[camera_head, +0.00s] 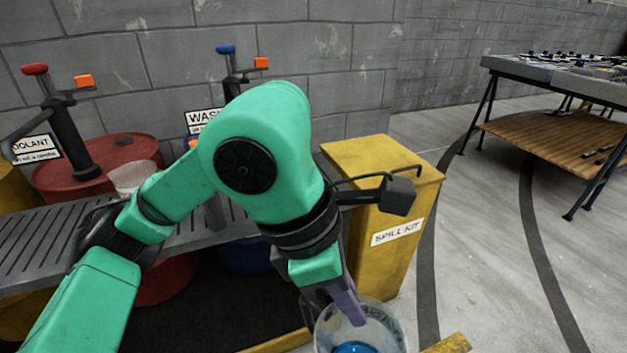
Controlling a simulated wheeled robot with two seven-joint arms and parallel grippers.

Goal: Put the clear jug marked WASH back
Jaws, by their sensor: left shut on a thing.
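A clear jug (391,340) with blue liquid in it shows at the bottom edge, right of centre, and is partly cut off by the frame. Dark lettering on its wall is too distorted to read. A WASH sign (203,118) stands at the back wall by a pump with a blue knob (226,49); my green arm hides much of that spot. The slatted grey shelf (35,235) runs in front of the drums. My right gripper is out of view.
A whitish jug (130,176) stands on the shelf by a red drum (100,165) and a COOLANT sign (35,149). A yellow SPILL KIT box (385,170) stands right of the shelf. A workbench (560,135) is far right. Grey floor between is clear.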

